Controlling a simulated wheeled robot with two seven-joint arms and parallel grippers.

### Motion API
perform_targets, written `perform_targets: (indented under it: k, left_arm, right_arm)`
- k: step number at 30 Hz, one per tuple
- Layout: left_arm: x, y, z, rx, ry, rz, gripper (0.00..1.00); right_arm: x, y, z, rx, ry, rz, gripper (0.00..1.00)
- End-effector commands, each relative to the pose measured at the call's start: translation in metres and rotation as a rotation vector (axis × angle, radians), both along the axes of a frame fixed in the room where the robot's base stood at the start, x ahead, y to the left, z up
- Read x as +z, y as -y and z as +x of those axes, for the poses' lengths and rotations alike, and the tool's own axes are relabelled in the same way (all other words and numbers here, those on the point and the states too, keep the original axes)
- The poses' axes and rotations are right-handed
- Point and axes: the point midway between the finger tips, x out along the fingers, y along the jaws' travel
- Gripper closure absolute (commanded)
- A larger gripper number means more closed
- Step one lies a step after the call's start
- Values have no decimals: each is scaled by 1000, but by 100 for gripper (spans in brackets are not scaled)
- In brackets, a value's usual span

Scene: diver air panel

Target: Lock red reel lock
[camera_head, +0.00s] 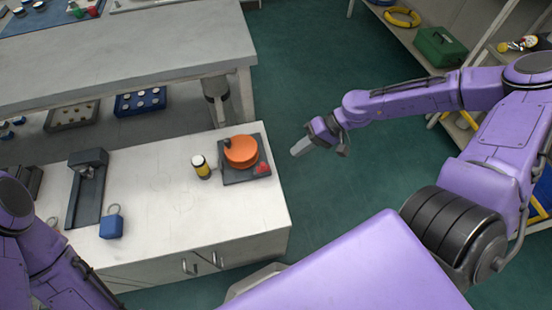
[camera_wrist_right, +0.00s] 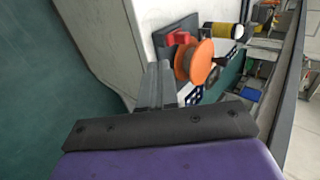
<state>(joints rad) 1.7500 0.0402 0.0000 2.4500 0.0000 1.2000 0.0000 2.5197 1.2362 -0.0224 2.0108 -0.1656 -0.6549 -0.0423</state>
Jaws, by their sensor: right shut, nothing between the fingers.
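An orange reel (camera_head: 241,151) sits on a dark square base (camera_head: 236,178) near the right end of the white cabinet top. A small red piece, likely the red reel lock (camera_head: 262,168), is at the base's near right corner. In the right wrist view the reel (camera_wrist_right: 195,62) and the red lock (camera_wrist_right: 177,38) show beyond the fingers. My right gripper (camera_head: 298,149) is shut and empty, in the air to the right of the cabinet, apart from the reel. It also shows in the right wrist view (camera_wrist_right: 156,85). My left arm enters at lower left; its gripper is not visible.
A yellow and black cylinder (camera_head: 201,167) stands just left of the reel base. A blue padlock (camera_head: 111,223) and a dark clamp-like fixture (camera_head: 87,185) are farther left on the cabinet top (camera_head: 165,200). Shelves stand at upper right. The green floor between is clear.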

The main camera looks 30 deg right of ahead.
Motion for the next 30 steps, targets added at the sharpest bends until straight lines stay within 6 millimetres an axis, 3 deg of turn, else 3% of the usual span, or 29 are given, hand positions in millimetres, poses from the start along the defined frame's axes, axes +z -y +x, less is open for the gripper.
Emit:
perform_targets:
  k: [1,6,13,26,30]
  left_arm:
    - [-16,0,0,0,0,0,57]
    - [-36,0,0,0,0,0,57]
    - [-38,0,0,0,0,0,57]
    - [-38,0,0,0,0,0,57]
    - [-45,0,0,0,0,0,57]
  right_arm:
    - [-18,-8,1,2,-5,-1,100]
    - [-40,-34,7,2,-5,-1,100]
    - [-32,-65,17,0,-1,-3,100]
    - [-31,-71,19,-2,0,-2,100]
    - [-33,-84,22,2,1,-3,100]
